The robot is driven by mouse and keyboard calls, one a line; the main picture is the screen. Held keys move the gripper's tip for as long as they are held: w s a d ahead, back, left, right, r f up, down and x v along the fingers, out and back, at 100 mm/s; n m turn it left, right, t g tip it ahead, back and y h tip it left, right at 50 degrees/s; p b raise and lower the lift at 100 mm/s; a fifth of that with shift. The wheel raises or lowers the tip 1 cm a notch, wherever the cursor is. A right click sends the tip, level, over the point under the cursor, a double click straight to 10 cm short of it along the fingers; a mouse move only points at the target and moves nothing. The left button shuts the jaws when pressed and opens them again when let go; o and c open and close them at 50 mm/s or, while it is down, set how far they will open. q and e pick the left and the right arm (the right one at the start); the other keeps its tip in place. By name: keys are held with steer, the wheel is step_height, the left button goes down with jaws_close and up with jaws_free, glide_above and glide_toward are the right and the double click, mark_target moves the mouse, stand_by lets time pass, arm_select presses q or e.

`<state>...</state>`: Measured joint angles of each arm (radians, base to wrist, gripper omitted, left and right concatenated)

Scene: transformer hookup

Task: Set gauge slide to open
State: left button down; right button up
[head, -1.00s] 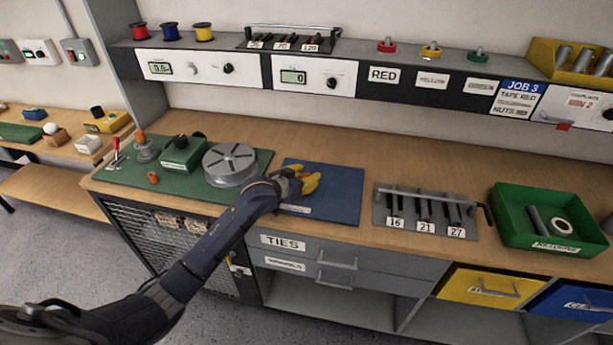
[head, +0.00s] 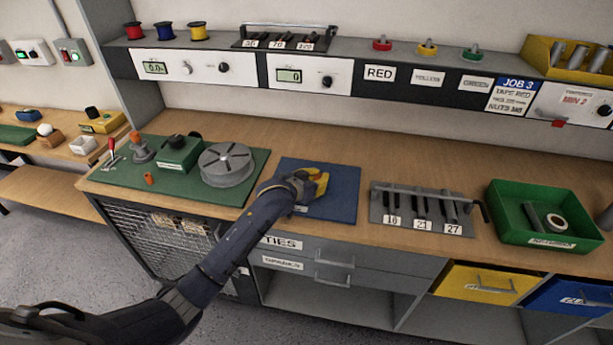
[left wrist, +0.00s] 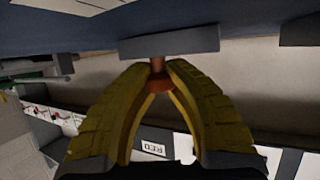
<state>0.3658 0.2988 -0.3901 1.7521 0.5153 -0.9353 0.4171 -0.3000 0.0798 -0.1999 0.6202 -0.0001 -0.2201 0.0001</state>
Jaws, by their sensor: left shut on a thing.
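My left gripper (head: 316,182), with yellow fingers, is low over the blue mat (head: 338,205) on the bench. In the left wrist view its fingertips (left wrist: 157,84) are shut on a small orange-brown knob (left wrist: 157,66). The knob's stem meets a flat grey bar (left wrist: 170,42) just beyond the fingertips. I take the knob and bar to be the gauge slide, but no marking on them can be read. In the head view the gripper hides them, so the slide's position cannot be told. My right gripper is in neither view.
A round grey slotted plate (head: 227,165) stands on the green mat (head: 130,183) left of the gripper. A grey rack (head: 384,212) with labelled tools and a green bin (head: 508,229) are to the right. The shelf (head: 352,50) runs behind. Bare wood lies behind the blue mat.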

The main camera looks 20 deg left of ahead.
arm_select(q)
steer(key=shift+w+d+r, duration=0.2)
steer(key=shift+d+r, duration=0.35)
steer(key=shift+d, duration=0.25)
steer(key=c, duration=1.4)
jaws_free()
steer(key=shift+o, duration=1.3)
steer(key=shift+f, duration=0.1)
steer(key=shift+o, duration=0.2)
steer(key=shift+s+f, duration=0.1)
steer(key=shift+f, duration=0.05)
steer(key=shift+s, duration=0.1)
steer(key=v, duration=1.1)
steer(key=shift+s, duration=0.4)
